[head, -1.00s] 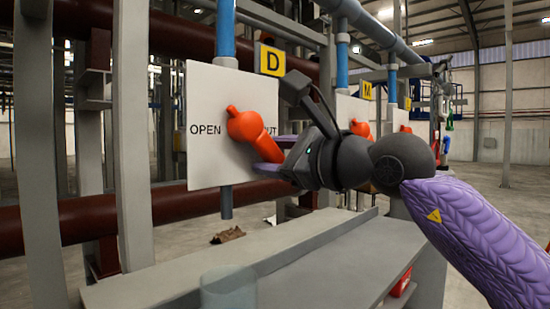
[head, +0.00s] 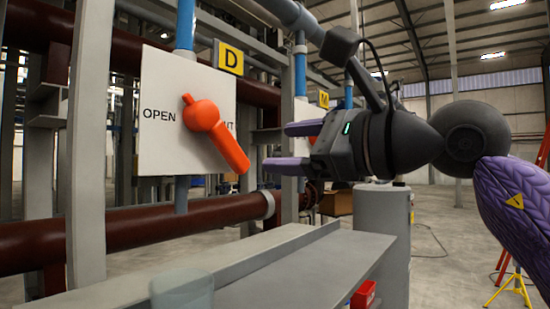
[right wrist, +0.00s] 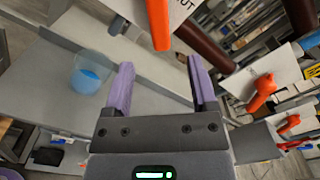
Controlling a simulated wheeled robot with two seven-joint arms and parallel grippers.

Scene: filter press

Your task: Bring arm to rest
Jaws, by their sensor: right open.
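My right gripper (head: 285,150) is open and empty, with purple fingers apart. It hangs in the air to the right of the orange valve handle (head: 215,130) on the white panel marked D, clear of it. The handle slants down to the right, away from the word OPEN, and partly covers the word at the panel's right. In the right wrist view the open fingers (right wrist: 161,92) show with nothing between them, and the orange handle (right wrist: 159,25) is beyond them. My left gripper is not in view.
A grey bench (head: 300,272) runs below the panel, with a translucent cup (head: 182,291) on it; blue shows inside the cup (right wrist: 90,76) in the right wrist view. A red bin (head: 364,294) sits low at the right. Brown pipes and grey posts stand behind. Open floor lies to the right.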

